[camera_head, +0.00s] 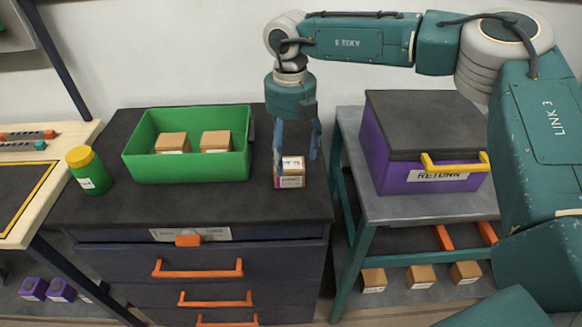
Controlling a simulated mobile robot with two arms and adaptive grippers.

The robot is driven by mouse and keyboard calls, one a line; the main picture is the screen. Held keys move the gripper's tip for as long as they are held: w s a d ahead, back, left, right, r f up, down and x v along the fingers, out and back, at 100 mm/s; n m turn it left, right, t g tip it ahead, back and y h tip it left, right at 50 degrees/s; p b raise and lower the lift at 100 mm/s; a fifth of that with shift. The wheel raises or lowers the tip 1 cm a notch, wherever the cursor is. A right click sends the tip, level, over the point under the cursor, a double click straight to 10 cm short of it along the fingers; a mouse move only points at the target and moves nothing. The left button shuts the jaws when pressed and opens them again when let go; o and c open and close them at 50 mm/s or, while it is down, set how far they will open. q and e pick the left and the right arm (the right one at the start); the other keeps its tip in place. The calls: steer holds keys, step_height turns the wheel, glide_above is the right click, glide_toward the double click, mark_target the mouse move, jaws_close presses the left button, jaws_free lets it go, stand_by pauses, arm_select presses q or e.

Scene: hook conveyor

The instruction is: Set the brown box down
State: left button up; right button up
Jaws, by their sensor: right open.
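A small brown box (290,178) with a white and coloured label rests on the dark top of the drawer cabinet (210,207), to the right of the green bin. My right gripper (296,155) points down over the box with its fingers open on either side of its upper part. I cannot tell whether the fingers touch it. My left gripper does not show.
A green bin (190,175) holds two brown boxes. A green jar (90,170) with a yellow lid stands left of it. A purple lidded bin (420,170) stands on the grey table at right. More boxes lie on its lower shelf. The cabinet's front strip is clear.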

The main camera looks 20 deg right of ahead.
mark_target(291, 164)
step_height(291, 164, up, 6)
steer(key=shift+f+b, duration=0.1)
steer(key=shift+b, duration=0.25)
